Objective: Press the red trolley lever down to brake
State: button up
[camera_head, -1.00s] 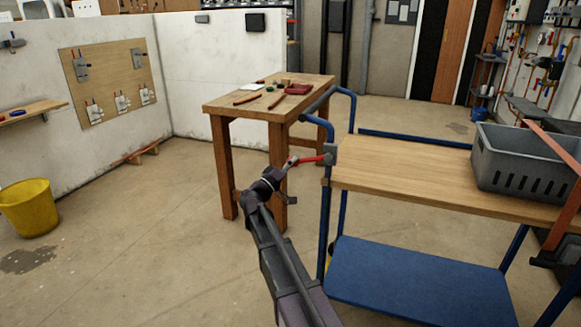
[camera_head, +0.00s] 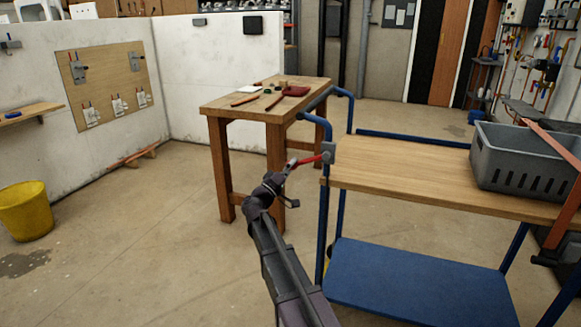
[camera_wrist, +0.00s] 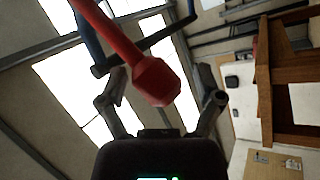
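The red trolley lever (camera_head: 310,159) sticks out to the left from a grey bracket (camera_head: 328,152) on the blue trolley frame, its free end slightly lower than the bracket. My gripper (camera_head: 289,166) is at the lever's free end. In the wrist view the lever's red knob (camera_wrist: 156,80) appears large between the two spread fingers of my gripper (camera_wrist: 160,98). The fingers are apart and show gaps on both sides of the knob. I cannot tell whether any part of my gripper touches it.
The trolley's wooden top (camera_head: 400,170) carries a grey crate (camera_head: 520,165); a blue lower shelf (camera_head: 420,280) is below. A wooden workbench (camera_head: 230,108) with tools stands behind my gripper. A yellow bucket (camera_head: 25,210) is at far left. The floor between bucket and bench is mostly clear.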

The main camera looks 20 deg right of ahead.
jog(key=shift+s, duration=0.1)
dwell(0.4)
jog(key=shift+s+f, duration=0.2)
jog(key=s+d+f+m+g+y, duration=0.1)
jog(key=s+f+m+g+y, duration=0.1)
jog(key=s+f+g+y, duration=1.1)
jog(key=s+a+f+n+t+y, duration=0.25)
jog(key=s+a+f+y, duration=0.45)
jog(key=s+a+f, duration=0.65)
notch_tip(320, 180, up, 34)
jog(key=s+p, duration=0.2)
jog(key=p, duration=3.2)
jog(key=shift+s+a+r, duration=0.15)
jog(key=shift+s+r, duration=0.05)
jog(key=shift+r, duration=0.05)
